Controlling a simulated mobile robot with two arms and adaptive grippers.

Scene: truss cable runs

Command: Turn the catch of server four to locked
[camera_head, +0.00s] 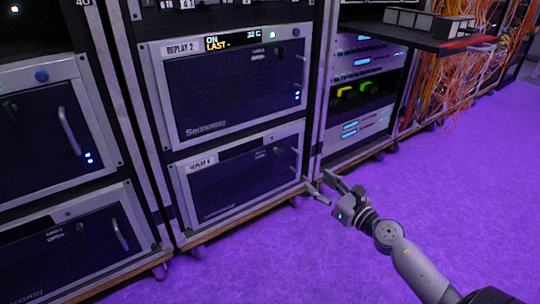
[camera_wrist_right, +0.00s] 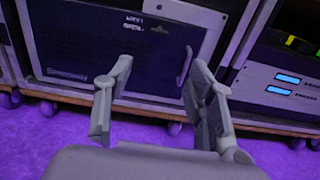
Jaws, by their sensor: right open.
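The lower server in the middle rack (camera_head: 235,180) has a dark front panel, a grey frame and a white label that seems to read REPLAY 4. A small dark piece, likely its catch (camera_head: 278,150), sits beside two lines of small print near the panel's top right; it also shows in the right wrist view (camera_wrist_right: 160,30). I cannot tell which way it is turned. A grey bar handle (camera_wrist_right: 186,66) is right of it. My right gripper (camera_head: 319,182) is open and empty, low in front of the rack's right edge, apart from the server. My left gripper is out of view.
The REPLAY 2 server (camera_head: 235,95) with a lit display is directly above. More servers (camera_head: 45,130) stand at left. At right are a rack with lit units (camera_head: 365,65), a dark shelf (camera_head: 425,38) and orange cables (camera_head: 440,85). Purple floor (camera_head: 460,170) is clear.

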